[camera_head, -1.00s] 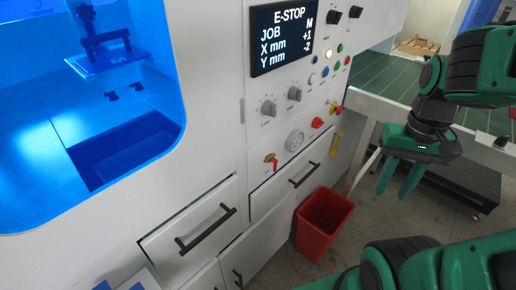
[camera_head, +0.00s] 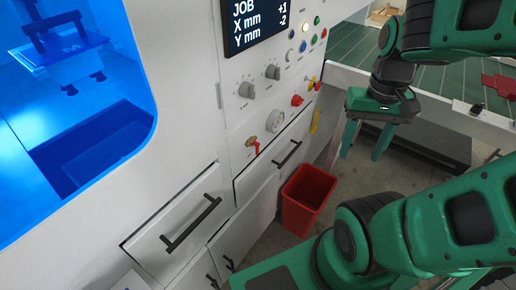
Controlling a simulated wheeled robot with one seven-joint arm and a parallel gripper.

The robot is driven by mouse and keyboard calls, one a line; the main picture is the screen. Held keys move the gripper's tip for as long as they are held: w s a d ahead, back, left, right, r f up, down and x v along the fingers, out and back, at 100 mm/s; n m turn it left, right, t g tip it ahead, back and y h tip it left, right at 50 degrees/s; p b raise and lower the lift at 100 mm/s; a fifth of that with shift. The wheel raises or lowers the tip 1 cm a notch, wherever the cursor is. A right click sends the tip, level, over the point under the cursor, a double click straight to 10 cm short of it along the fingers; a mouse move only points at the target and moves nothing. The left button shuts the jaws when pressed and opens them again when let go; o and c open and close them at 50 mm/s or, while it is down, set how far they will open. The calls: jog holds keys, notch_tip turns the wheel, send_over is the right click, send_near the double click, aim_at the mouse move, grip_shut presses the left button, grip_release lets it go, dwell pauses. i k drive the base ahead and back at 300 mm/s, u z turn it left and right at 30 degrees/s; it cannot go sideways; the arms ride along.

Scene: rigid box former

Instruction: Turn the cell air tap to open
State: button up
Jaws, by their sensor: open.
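The cell air tap (camera_head: 253,144) is a small brass valve with a red lever on the white machine front. It sits left of and below a round gauge (camera_head: 275,121), and its lever hangs down and slightly right. My gripper (camera_head: 362,155) is to the right of the tap, well apart from it, with its green fingers pointing down. The fingers are spread and nothing is between them.
Below the tap are drawers with black handles (camera_head: 190,224). A red bin (camera_head: 306,198) stands on the floor between the machine and my arm. Knobs (camera_head: 246,89), buttons and a display (camera_head: 262,18) are above. A green-topped table (camera_head: 445,75) is behind my gripper.

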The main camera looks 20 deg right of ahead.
aim_at(256, 144)
jog(key=z, duration=0.55)
jog(key=k, duration=1.05)
jog(key=z, duration=0.2)
